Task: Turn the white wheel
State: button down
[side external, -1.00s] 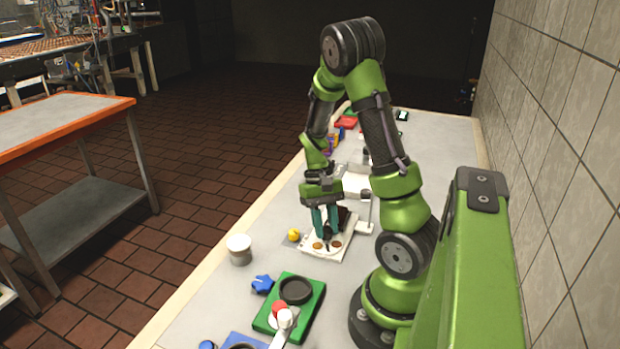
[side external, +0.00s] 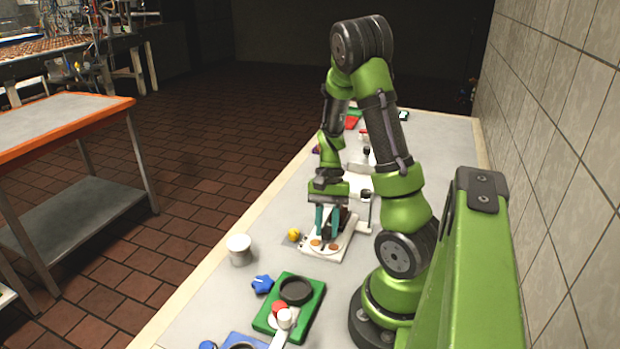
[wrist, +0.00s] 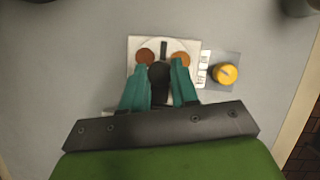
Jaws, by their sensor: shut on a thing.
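The white wheel (wrist: 172,48) is a pale disc on a white base plate, bearing two brown round pieces, a left one (wrist: 145,56) and a right one (wrist: 180,58). A dark marking lies between these pieces. In the side external view the wheel (side external: 325,251) sits low in front of my gripper (side external: 327,238). My gripper (wrist: 161,66) points down over the wheel, its teal fingers on both sides of a black knob (wrist: 160,74) and shut on it. The fingers and wrist hide the near part of the wheel.
A yellow knob (wrist: 225,73) is beside the base. A white-topped cup (side external: 239,250), a blue star-shaped knob (side external: 263,284) and a green tray (side external: 312,304) with a black ring stand nearer the camera.

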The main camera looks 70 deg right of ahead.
jog(key=c, duration=0.9)
grip_release()
jog(key=shift+o, duration=0.2)
jog(key=v, duration=1.7)
jog(key=shift+d, duration=0.1)
jog(key=w+a+n+t+h, duration=0.3)
jog(key=w+a+n+t, duration=0.15)
jog(key=a, duration=0.75)
jog(key=a+r+n+t, duration=0.2)
jog(key=a+n, duration=0.1)
jog(key=a, duration=0.4)
jog(key=s+a+r+n+t, duration=0.1)
jog(key=a+r+n, duration=0.2)
jog(key=a, duration=0.5)
jog(key=shift+s+n+t+y, duration=0.25)
jog(key=shift+n+t+y, duration=0.1)
jog(key=shift+y, duration=0.05)
